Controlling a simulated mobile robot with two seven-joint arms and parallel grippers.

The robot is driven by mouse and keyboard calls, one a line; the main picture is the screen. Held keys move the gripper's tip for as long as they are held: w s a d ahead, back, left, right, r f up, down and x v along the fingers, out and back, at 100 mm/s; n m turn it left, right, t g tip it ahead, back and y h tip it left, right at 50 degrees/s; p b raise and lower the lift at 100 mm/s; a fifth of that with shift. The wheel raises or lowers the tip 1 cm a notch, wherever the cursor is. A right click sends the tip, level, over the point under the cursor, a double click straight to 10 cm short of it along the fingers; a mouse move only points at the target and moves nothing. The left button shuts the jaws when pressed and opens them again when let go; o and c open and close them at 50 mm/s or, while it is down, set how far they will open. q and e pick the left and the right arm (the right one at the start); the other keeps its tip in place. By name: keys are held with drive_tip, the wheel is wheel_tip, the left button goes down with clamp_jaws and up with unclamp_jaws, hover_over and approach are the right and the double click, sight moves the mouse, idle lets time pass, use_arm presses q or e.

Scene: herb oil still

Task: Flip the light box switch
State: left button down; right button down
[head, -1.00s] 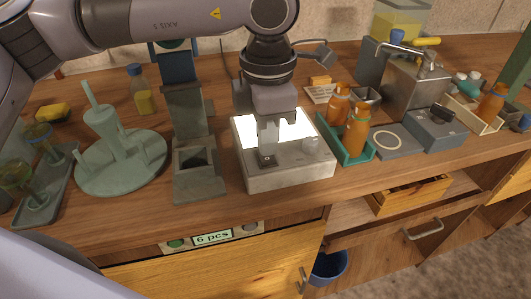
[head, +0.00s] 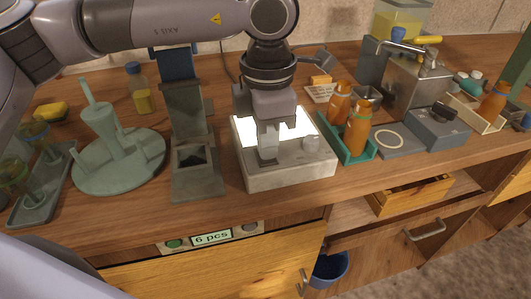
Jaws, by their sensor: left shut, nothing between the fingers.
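The light box (head: 288,177) is a grey block on the wooden bench with a bright, glowing white panel (head: 298,124) on top. My left gripper (head: 268,160) reaches down over the left part of its top, shut and with nothing held. The fingertips are at the front left of the top, where they cover the switch, so I cannot tell its position or whether they touch it. A small grey knob (head: 311,143) stands on the front right of the top. My right gripper is not in view.
A green tray (head: 352,155) with orange bottles (head: 357,128) stands close on the right. A grey stand (head: 196,180) is close on the left, beside a round pale-green rack (head: 92,177).

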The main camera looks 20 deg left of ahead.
use_arm(q)
drive_tip(key=shift+f, duration=0.3)
drive_tip(key=shift+r, duration=0.15)
drive_tip(key=shift+r+p, duration=1.9)
drive_tip(key=shift+r, duration=1.55)
drive_tip(key=shift+f, duration=0.1)
